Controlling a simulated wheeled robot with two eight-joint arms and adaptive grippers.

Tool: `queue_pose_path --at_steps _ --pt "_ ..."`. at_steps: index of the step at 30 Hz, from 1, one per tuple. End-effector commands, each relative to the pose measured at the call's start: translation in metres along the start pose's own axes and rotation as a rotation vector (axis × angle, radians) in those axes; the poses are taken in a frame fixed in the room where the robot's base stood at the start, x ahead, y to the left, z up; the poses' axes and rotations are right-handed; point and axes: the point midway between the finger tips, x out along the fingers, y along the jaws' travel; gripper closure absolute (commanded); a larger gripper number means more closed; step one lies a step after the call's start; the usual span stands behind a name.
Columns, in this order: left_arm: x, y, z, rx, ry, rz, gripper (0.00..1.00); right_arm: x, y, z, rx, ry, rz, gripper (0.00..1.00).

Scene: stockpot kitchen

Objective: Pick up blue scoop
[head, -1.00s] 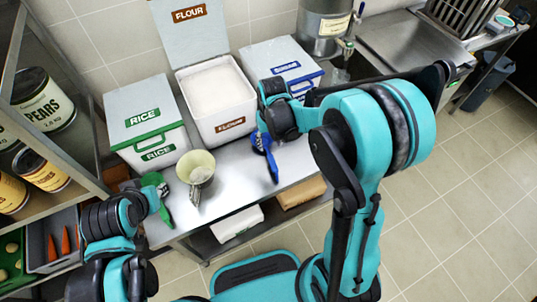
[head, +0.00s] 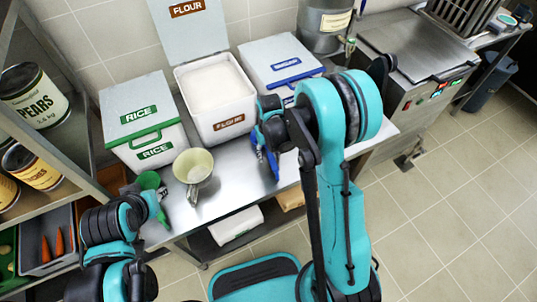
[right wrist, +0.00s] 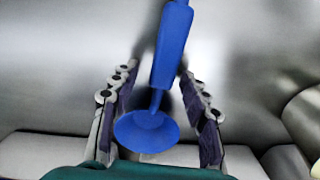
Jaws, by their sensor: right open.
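The blue scoop (head: 273,166) lies on the steel table in front of the flour bin, partly hidden by my right gripper (head: 268,148) in the head view. In the right wrist view the blue scoop (right wrist: 172,50) shows its handle pointing up the picture and its round end between the fingers. My right gripper (right wrist: 158,82) is open, with one finger on each side of the scoop and visible gaps between. My left gripper (head: 152,205) is at the lower left, beside a green scoop; its fingers cannot be made out.
The open flour bin (head: 218,128) stands behind, between the rice bin (head: 135,112) and a blue-labelled bin (head: 285,62). A cream measuring jug (head: 194,166) stands left of the blue scoop. A shelf with cans (head: 35,92) is at the left. Bare table lies right of the scoop.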

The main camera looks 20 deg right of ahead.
Motion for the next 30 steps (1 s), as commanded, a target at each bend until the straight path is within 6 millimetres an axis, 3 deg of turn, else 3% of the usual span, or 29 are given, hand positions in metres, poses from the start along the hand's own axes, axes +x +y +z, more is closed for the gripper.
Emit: queue_pose_path --at_steps 2,7,8,20,26,29,30 --pt "-0.001 0.0 -0.001 0.0 0.0 0.0 0.69 -0.001 0.0 0.0 0.0 0.0 0.0 0.54" --pt "-0.001 0.0 -0.001 0.0 0.0 0.0 0.69 -0.001 0.0 0.0 0.0 0.0 0.0 0.96" --pt "-0.001 0.0 -0.001 0.0 0.0 0.0 0.69 -0.001 0.0 0.0 0.0 0.0 0.0 1.0" --pt "-0.002 0.0 -0.002 0.0 0.0 0.0 0.69 -0.005 0.0 0.0 0.0 0.0 0.0 1.0" --pt "-0.011 0.0 -0.008 0.0 0.0 0.0 0.69 -0.028 0.0 0.0 0.0 0.0 0.0 1.0" --pt "-0.019 0.0 -0.014 0.0 0.0 0.0 0.69 -0.048 0.0 0.0 0.0 0.0 0.0 1.0" --pt "-0.021 0.0 -0.015 0.0 0.0 0.0 0.69 -0.052 0.007 0.008 0.003 0.0 0.0 1.0"
